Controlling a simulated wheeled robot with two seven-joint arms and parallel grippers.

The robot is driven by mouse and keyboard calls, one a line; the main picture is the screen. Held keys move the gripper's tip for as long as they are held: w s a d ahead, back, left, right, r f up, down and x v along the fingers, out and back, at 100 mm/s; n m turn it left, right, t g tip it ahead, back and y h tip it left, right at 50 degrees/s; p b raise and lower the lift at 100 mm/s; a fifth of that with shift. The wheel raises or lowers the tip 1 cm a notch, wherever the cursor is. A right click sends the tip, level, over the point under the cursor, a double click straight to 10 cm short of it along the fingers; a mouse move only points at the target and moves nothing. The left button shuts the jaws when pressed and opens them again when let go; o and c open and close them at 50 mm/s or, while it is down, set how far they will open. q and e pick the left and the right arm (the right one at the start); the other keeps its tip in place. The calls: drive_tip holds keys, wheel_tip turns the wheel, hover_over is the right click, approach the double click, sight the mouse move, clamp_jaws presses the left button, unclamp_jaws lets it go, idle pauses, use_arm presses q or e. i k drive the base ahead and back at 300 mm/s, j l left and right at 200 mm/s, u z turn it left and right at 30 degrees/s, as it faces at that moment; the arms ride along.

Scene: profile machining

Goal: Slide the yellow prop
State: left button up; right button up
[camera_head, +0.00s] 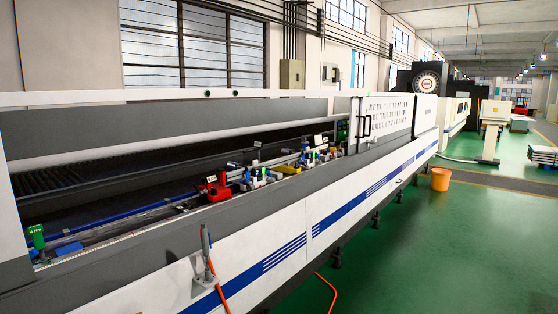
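A small yellow block (289,169), which fits the yellow prop, sits among coloured fixtures on the rail of the long machine bed. It is far off and small, so its shape and mounting are hard to tell. A red fixture (215,188) with a white tag stands to its left on the same rail. Blue and grey clamps (255,175) stand between them. Neither of my grippers is in view.
The long white and grey machine (275,225) with blue stripes fills the left and middle. A green fixture (37,237) stands at its near end. An orange bucket (440,179) and an orange hose (327,291) are on the floor. The green floor (460,250) at right is clear.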

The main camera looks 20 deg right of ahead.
sight(288, 169)
drive_tip(key=i+l+u, duration=0.1)
drive_tip(key=l, duration=0.25)
drive_tip(key=i+l, duration=0.35)
drive_tip(key=i+l+u, duration=0.15)
drive_tip(key=l, duration=0.25)
drive_tip(key=i+l+u, duration=0.1)
drive_tip(key=i+l, duration=0.15)
drive_tip(key=l, duration=0.15)
drive_tip(key=i+l, duration=0.15)
drive_tip(key=l, duration=0.25)
drive_tip(key=u, duration=0.05)
